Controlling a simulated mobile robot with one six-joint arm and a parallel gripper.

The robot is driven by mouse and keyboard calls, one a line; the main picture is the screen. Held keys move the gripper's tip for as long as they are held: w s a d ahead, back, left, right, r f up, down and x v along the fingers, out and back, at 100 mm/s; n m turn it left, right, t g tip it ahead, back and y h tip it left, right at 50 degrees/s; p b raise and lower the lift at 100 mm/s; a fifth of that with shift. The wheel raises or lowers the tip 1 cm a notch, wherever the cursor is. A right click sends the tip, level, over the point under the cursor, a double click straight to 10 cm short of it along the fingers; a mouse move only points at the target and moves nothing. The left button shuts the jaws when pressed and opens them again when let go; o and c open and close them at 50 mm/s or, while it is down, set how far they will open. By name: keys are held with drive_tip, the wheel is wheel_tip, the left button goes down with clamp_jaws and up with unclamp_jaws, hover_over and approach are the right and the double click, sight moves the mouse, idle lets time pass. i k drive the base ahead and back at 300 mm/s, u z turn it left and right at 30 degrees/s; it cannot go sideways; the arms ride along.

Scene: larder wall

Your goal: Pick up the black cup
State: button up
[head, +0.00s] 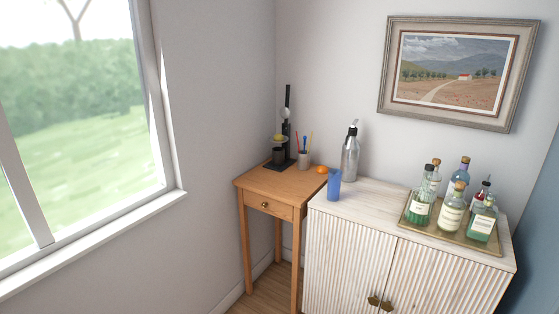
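A small dark cup (278,156), which looks black, stands on the black base of an upright stand (288,115). The stand is at the back left of the small wooden table (277,181). Something yellow (279,138) sits just above the cup's rim; I cannot tell whether they touch. My gripper is not in view.
A pencil pot (304,160) and an orange fruit (322,170) are right of the stand. A blue cup (334,185), a steel bottle (350,155) and a tray (479,241) of several bottles stand on the white cabinet (360,205). The table's front is clear.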

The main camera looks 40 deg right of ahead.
sight(278, 153)
drive_tip(key=z, duration=0.05)
drive_tip(key=i, duration=1)
drive_tip(key=u, duration=0.05)
